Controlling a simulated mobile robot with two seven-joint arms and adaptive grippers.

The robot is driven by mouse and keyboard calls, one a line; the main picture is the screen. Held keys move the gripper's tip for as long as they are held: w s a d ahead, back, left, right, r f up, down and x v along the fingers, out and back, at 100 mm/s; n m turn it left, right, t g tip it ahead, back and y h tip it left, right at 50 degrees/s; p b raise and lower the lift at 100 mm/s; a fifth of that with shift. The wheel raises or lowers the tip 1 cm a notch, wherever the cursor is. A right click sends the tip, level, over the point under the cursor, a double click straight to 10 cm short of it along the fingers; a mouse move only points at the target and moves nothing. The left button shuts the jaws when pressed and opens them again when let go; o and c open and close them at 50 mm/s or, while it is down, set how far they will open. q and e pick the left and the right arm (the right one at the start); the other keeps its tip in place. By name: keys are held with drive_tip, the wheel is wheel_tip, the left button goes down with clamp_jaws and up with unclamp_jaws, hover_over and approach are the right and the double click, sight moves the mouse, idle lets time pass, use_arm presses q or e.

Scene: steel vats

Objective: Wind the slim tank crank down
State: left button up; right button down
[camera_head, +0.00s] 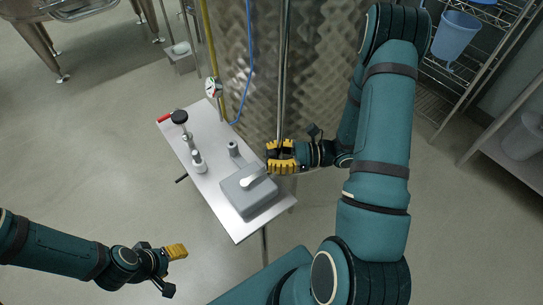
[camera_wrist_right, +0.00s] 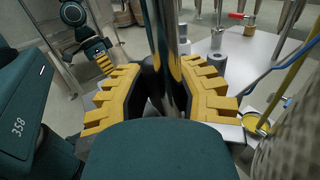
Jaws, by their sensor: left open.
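The tall quilted steel tank (camera_head: 330,60) stands at the top middle of the head view. A thin vertical steel pole (camera_head: 283,70) runs down beside its wall; I cannot make out a crank handle. My right gripper (camera_head: 281,157) is at the pole's lower visible part, beside the small table. In the wrist view the pole (camera_wrist_right: 167,50) passes between the yellow fingers of the right gripper (camera_wrist_right: 165,75); whether they press on it I cannot tell. My left gripper (camera_head: 176,251) is open and empty, low over the floor at left; it also shows in the wrist view (camera_wrist_right: 104,62).
A blue hose (camera_head: 248,60) and a gauge (camera_head: 212,87) hang beside the tank.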

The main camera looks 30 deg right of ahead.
drive_tip(key=shift+w+n+g+y, duration=0.6)
drive_tip(key=shift+n+g, duration=0.2)
drive_tip(key=shift+g, duration=0.3)
drive_tip(key=c, duration=0.8)
unclamp_jaws()
drive_tip(key=shift+o, duration=0.2)
drive_tip(key=v, duration=1.2)
